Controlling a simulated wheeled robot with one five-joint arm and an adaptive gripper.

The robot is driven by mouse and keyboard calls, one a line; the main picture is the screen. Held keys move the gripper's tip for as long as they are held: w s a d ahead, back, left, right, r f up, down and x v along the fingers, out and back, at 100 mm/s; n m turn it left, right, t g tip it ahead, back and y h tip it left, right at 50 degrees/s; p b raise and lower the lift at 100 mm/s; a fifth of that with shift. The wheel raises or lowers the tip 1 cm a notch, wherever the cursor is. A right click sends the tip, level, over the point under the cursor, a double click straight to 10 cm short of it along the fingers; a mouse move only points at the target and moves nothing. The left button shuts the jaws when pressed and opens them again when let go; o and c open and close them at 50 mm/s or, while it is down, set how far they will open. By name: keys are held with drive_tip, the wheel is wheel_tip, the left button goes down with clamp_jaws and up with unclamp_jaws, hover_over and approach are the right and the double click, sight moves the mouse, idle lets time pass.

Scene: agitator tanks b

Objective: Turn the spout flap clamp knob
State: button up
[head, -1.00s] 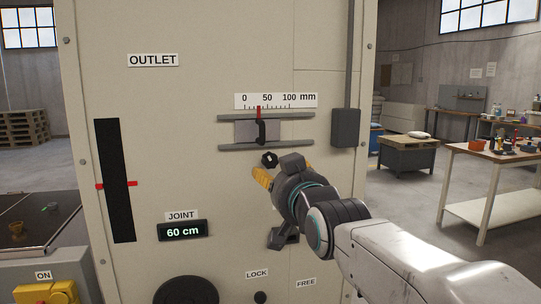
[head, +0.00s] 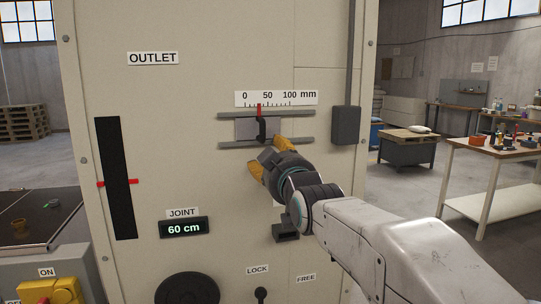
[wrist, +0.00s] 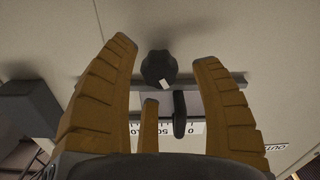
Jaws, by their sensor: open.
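The clamp knob (wrist: 158,68) is black and lobed with a white mark, and sits on the cream panel in the wrist view. My gripper (wrist: 165,52) is open, with yellow-brown fingers on either side of the knob and a gap on both sides. In the head view my gripper (head: 280,154) is just below the flap slide and hides the knob. The slide's dark upright handle (head: 262,129) stands between two grey rails (head: 290,142); it also shows in the wrist view (wrist: 180,112). A red pointer (head: 259,111) stands between 0 and 50 on the mm scale (head: 277,98).
A grey box (head: 346,119) with a conduit juts out right of the slide. Lower on the panel are the JOINT display (head: 184,228) reading 60 cm and a LOCK/FREE lever (head: 261,293). A workbench (head: 490,150) stands farther right, beyond open floor.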

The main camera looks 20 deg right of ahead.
drive_tip(key=shift+w, duration=0.9)
drive_tip(key=shift+o, duration=0.3)
drive_tip(key=shift+s+r, duration=0.1)
drive_tip(key=shift+r, duration=0.05)
drive_tip(key=c, duration=1.2)
